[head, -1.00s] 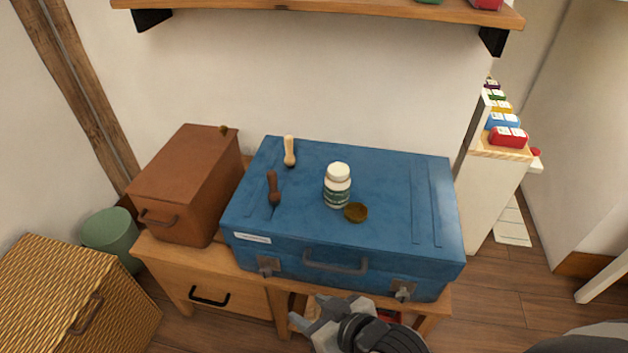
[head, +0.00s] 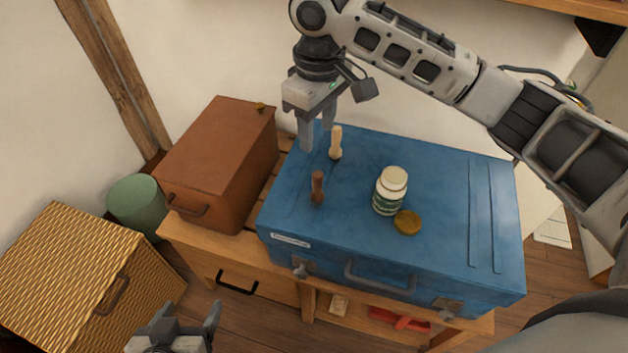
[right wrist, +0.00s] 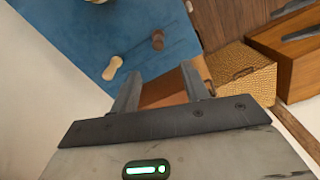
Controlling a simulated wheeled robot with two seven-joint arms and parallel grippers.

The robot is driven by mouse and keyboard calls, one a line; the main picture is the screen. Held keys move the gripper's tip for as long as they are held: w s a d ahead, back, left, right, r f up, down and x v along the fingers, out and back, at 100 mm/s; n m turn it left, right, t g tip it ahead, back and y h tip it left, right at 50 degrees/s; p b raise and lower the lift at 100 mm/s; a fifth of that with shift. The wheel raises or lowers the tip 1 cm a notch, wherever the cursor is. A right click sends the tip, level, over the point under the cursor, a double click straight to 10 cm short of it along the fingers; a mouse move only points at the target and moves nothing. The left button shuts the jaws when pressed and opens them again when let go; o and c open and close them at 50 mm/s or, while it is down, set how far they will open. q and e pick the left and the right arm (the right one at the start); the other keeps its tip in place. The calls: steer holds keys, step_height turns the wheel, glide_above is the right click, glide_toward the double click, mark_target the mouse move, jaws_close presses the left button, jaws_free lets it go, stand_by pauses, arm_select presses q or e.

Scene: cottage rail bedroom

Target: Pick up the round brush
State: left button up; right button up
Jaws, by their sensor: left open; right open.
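Two small brush-like things stand or lie on the blue case (head: 440,190): a pale wooden one (head: 336,145) near the back edge and a dark brown one (head: 317,190) in front of it. I cannot tell for sure which is the round brush; bristles are not clear. My right gripper (head: 318,138) is open and empty, pointing down over the case's back left corner, just left of the pale one. In the right wrist view the pale one (right wrist: 112,69) and dark one (right wrist: 157,40) lie outside the open jaws (right wrist: 161,78). My left gripper (head: 190,318) is open and low in front.
A white bottle (head: 391,190) and a round brownish-gold disc (head: 407,222) are on the case. A brown box (head: 222,160) stands left of it on the wooden bench (head: 195,243). A green bin (head: 135,200) and wicker chest (head: 65,270) are further left. A wall shelf (head: 575,8) is above.

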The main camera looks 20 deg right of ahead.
glide_toward(317, 183)
steer(key=f, duration=0.5)
steer(key=shift+w+d, duration=0.25)
steer(key=shift+w, duration=0.05)
steer(key=shift+w+f+b, duration=0.2)
steer(key=shift+f+b, duration=0.15)
steer(key=shift+f, duration=2.9)
jaws_close()
